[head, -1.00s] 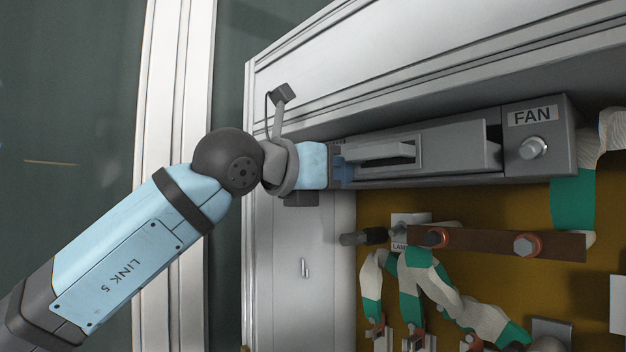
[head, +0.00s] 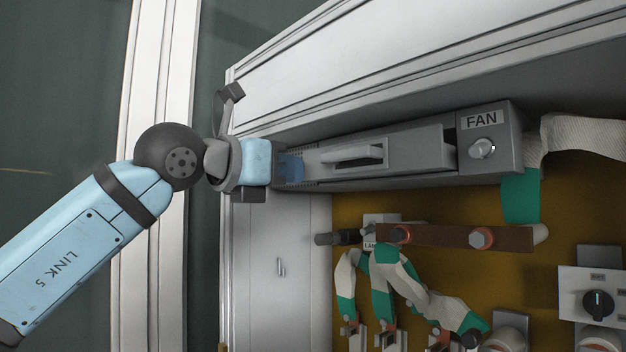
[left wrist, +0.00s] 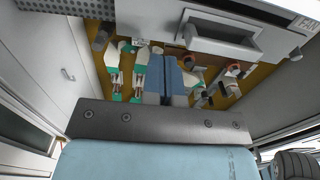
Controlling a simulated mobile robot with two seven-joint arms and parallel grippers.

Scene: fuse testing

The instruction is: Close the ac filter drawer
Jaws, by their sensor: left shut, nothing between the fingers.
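The ac filter drawer (head: 415,150) is a grey panel with a long protruding handle (head: 350,157), set in a grey housing beside the FAN block. A narrow dark gap shows at its right end; I cannot tell exactly how far it stands out. My left gripper (head: 292,168) is shut and empty, its blue fingers at the left end of the drawer; I cannot tell whether they touch it. In the left wrist view the shut blue fingers (left wrist: 172,82) point up the picture, and the drawer handle (left wrist: 222,37) is to their upper right. My right gripper is not in view.
The FAN block (head: 490,135) with a round knob adjoins the drawer. Below are a copper-coloured bar (head: 440,237), green-and-white cables (head: 385,285) and a switch panel (head: 580,295). The cabinet's metal frame (head: 400,60) borders the drawer above.

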